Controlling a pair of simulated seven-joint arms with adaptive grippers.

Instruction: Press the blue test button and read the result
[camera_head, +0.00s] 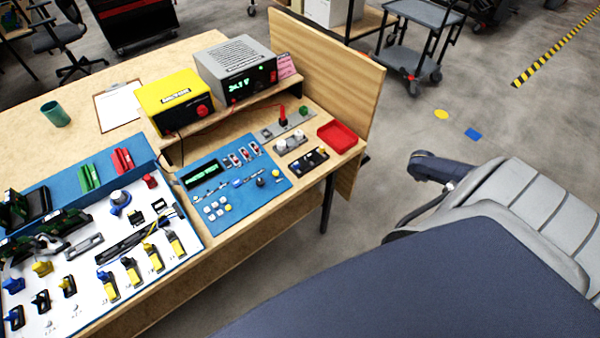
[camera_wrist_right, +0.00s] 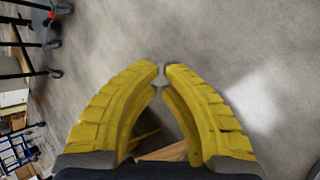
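The blue control panel (camera_head: 235,208) lies on the bench, with a dark screen (camera_head: 204,173) showing green text too small to read. A small blue button-like part (camera_head: 275,173) sits near its right end, beside a dark round knob (camera_head: 260,182); I cannot read its label. My right gripper (camera_wrist_right: 162,69) shows in the right wrist view with yellow ribbed fingers. Its tips are nearly together with nothing between them, over grey floor. It is away from the panel and not seen in the head view. My left gripper is not in view.
A yellow box (camera_head: 176,102) and a grey meter with green digits (camera_head: 236,68) stand behind the panel. A red tray (camera_head: 340,136) is at the bench's right end. A white board (camera_head: 100,255) with several connectors is at left.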

